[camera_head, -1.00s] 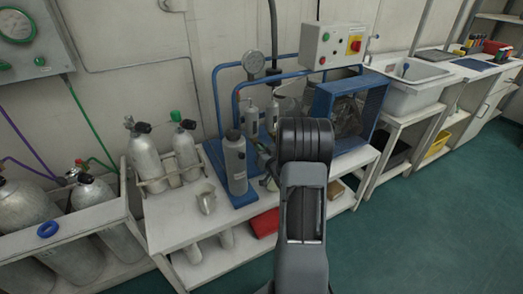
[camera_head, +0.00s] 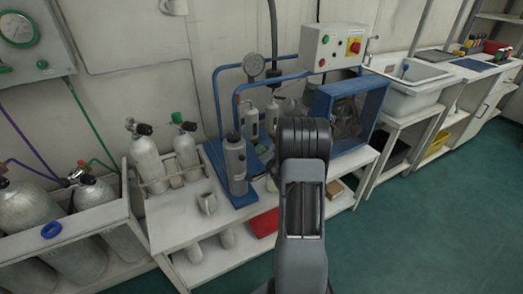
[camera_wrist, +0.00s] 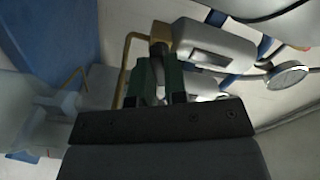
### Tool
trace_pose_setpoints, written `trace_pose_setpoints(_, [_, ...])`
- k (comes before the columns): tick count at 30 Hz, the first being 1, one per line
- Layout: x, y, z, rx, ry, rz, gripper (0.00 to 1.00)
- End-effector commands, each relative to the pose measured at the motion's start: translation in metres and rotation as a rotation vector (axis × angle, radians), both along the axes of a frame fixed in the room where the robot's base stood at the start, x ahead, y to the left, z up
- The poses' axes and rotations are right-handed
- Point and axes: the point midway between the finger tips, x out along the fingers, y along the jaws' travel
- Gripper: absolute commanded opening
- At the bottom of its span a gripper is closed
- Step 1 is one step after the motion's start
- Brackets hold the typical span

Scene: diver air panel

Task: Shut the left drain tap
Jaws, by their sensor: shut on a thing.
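My gripper (camera_wrist: 158,82) shows in the wrist view as two dark green fingers, close together on a thin grey piece. That piece is directly under a brass fitting (camera_wrist: 160,34) and looks like the drain tap's handle, though the fingers hide most of it. A bent brass tube (camera_wrist: 128,62) runs beside it. A pale grey filter housing (camera_wrist: 212,42) is just beyond. In the head view my own arm hides the fingertips and the tap. I cannot tell from here how far the tap is turned.
A grey cylinder (camera_head: 235,165) stands on the blue compressor base left of my arm. A blue-framed fan guard (camera_head: 350,108) is close on the right. A round gauge (camera_wrist: 287,75) is at the right of the wrist view. Green floor (camera_head: 420,235) is clear at right.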

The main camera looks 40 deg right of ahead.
Motion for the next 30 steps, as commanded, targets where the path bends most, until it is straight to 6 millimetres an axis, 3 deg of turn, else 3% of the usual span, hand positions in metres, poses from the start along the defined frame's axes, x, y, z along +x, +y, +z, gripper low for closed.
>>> trace_pose_setpoints(15, [-0.0001,0.0006,0.0005,0.378,-0.050,0.001,0.00])
trace_pose_setpoints(30, [-0.0001,0.0007,-0.0007,0.492,-0.064,0.001,0.00])
